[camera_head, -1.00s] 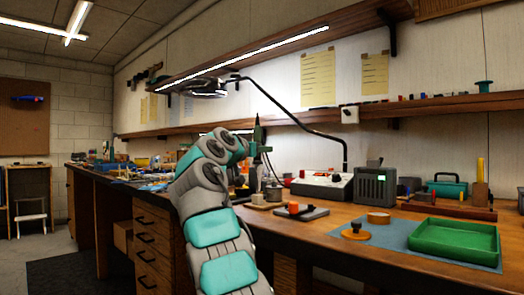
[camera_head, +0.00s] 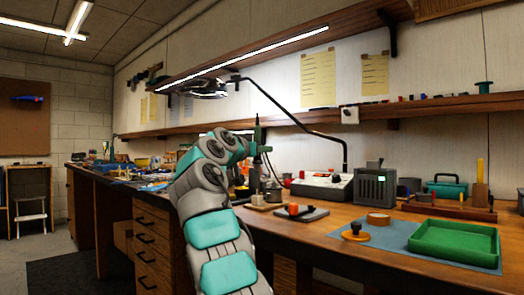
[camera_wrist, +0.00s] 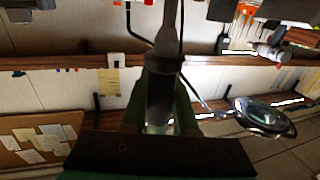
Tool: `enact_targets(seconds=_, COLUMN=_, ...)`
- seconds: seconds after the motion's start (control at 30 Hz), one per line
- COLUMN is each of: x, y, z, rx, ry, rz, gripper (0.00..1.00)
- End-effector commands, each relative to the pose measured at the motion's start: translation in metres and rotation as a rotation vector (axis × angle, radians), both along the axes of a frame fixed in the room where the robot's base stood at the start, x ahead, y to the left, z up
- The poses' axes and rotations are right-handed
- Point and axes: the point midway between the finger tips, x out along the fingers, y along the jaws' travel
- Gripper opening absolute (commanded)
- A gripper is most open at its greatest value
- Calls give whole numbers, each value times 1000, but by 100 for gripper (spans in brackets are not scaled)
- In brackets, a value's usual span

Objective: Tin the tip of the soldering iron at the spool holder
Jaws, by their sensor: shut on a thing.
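My gripper (camera_wrist: 160,118) is shut on the soldering iron, a dark, slim tool (camera_wrist: 168,70) running up the middle of the wrist view. In the head view the iron (camera_head: 257,132) stands roughly upright at the end of my arm, above the bench. Its lower part is small and hard to make out against the clutter. I cannot pick out the spool holder with certainty; small items on a pale wooden base (camera_head: 262,206) sit on the bench below my gripper, partly hidden by my arm. Whether the tip touches anything cannot be told.
A green tray (camera_head: 455,241) lies on a blue mat. A lamp (camera_head: 208,90) hangs above the bench.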

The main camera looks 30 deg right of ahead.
Motion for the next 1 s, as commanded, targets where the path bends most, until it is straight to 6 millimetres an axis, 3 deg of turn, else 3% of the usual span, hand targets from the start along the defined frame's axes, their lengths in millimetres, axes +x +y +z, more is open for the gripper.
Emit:
enact_targets(seconds=0.7, x=0, y=0, z=55, rx=-1, ry=-1, rz=0, gripper=0)
enact_targets(seconds=1.0, x=0, y=0, z=58, rx=0, ry=0, rz=0, gripper=0)
